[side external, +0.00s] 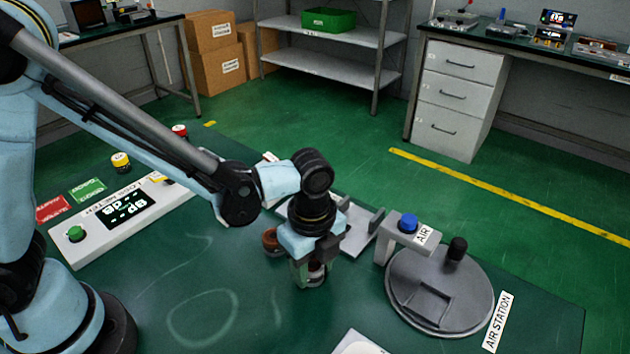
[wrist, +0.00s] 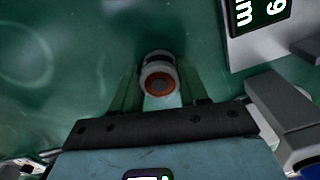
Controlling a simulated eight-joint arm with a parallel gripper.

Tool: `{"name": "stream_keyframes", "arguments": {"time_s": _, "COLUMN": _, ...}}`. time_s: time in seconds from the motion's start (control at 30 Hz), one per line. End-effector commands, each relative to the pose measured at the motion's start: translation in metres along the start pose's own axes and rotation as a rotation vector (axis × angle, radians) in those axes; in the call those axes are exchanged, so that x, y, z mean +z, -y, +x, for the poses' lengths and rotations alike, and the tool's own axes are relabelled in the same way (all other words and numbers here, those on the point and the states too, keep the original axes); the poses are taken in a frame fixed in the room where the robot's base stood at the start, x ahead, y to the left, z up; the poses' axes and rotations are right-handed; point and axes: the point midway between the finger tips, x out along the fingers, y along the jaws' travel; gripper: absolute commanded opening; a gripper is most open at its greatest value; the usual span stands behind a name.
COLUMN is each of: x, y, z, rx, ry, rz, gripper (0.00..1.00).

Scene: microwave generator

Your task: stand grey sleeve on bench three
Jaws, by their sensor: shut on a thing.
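My gripper (side external: 308,272) points down close over the green bench top (side external: 230,290). Its fingers are shut on a short banded cylinder (side external: 316,274), dark with a white band. In the wrist view the cylinder (wrist: 158,80) shows a red-brown ring around a grey centre at its near end, between the two fingertips (wrist: 157,72). Whether it touches the bench I cannot tell. I cannot make out a grey sleeve for certain, nor a mark naming bench three. A brown round piece (side external: 270,240) is just left of my gripper, partly hidden.
A grey fixture with upright plates (side external: 362,238) stands behind my gripper. To the right is the round grey air station (side external: 440,290) with a black knob and a blue button (side external: 408,222). A console with a display (side external: 125,210) lies left.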

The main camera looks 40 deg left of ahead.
Motion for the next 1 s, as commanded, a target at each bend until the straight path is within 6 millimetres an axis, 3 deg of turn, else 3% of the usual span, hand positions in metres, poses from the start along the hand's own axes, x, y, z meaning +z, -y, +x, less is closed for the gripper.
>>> {"name": "stream_keyframes", "arguments": {"time_s": 0.27, "x": 0.000, "y": 0.000, "z": 0.003, "rx": 0.000, "ry": 0.000, "rz": 0.000, "gripper": 0.12}}
{"name": "stream_keyframes", "arguments": {"time_s": 0.3, "x": 0.000, "y": 0.000, "z": 0.003, "rx": 0.000, "ry": 0.000, "rz": 0.000, "gripper": 0.47}}
{"name": "stream_keyframes", "arguments": {"time_s": 0.47, "x": 0.000, "y": 0.000, "z": 0.003, "rx": 0.000, "ry": 0.000, "rz": 0.000, "gripper": 0.69}}
{"name": "stream_keyframes", "arguments": {"time_s": 0.77, "x": 0.000, "y": 0.000, "z": 0.001, "rx": 0.000, "ry": 0.000, "rz": 0.000, "gripper": 0.69}}
{"name": "stream_keyframes", "arguments": {"time_s": 1.0, "x": 0.000, "y": 0.000, "z": -0.021, "rx": 0.000, "ry": 0.000, "rz": 0.000, "gripper": 0.69}}
